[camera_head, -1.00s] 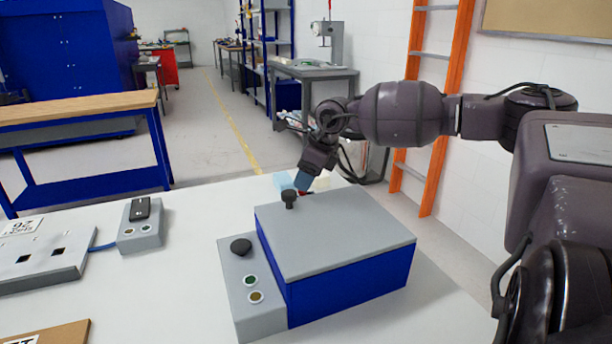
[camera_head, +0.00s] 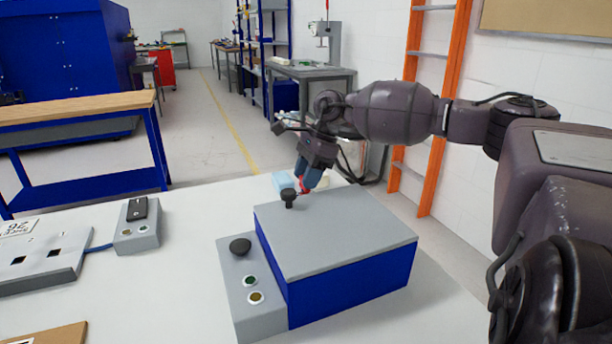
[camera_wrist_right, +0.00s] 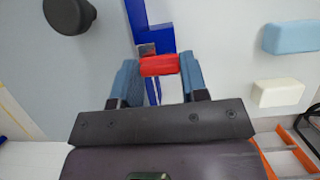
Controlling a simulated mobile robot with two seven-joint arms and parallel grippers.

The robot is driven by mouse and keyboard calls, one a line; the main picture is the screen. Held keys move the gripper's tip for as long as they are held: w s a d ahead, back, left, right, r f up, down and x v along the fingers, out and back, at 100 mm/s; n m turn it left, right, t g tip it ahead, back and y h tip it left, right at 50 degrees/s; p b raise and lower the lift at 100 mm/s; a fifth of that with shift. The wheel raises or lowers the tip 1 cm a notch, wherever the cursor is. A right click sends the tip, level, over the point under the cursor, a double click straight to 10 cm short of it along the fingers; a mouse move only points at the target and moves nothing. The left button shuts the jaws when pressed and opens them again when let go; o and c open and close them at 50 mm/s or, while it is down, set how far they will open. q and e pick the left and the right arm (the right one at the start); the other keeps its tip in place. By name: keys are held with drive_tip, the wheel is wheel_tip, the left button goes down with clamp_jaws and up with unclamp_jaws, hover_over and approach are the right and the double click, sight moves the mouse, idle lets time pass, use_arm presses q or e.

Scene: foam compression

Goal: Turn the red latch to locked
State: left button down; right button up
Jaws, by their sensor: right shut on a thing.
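The red latch (camera_wrist_right: 160,65) shows in the right wrist view, between the two blue fingers of my right gripper (camera_wrist_right: 158,80). The fingers are shut on it at both ends. In the head view a small part of the red latch (camera_head: 304,187) shows at the back edge of the grey-lidded blue box (camera_head: 350,283), beside the right gripper's fingertips (camera_head: 308,178). Most of the latch is hidden there. A black knob (camera_head: 288,198) stands on the lid near the latch and shows large in the wrist view (camera_wrist_right: 70,14). My left gripper is not in view.
A grey control panel (camera_head: 247,305) with a black button and two small round lights adjoins the box. A light blue block (camera_head: 283,180) and a cream block (camera_wrist_right: 278,93) lie behind it. A switch box (camera_head: 137,233) stands left. White table is clear between.

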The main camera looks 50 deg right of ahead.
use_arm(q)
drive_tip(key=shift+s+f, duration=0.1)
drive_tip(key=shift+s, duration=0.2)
use_arm(e)
drive_tip(key=o, duration=0.9)
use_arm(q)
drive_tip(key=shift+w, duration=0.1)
use_arm(e)
drive_tip(key=shift+r, duration=0.1)
drive_tip(key=shift+d+r, duration=0.15)
drive_tip(key=shift+r, duration=0.2)
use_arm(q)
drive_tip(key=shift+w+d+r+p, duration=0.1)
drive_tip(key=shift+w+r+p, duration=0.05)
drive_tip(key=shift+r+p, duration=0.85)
use_arm(e)
drive_tip(key=v, duration=0.9)
drive_tip(key=shift+s+d+r, duration=0.15)
drive_tip(key=shift+r, duration=0.2)
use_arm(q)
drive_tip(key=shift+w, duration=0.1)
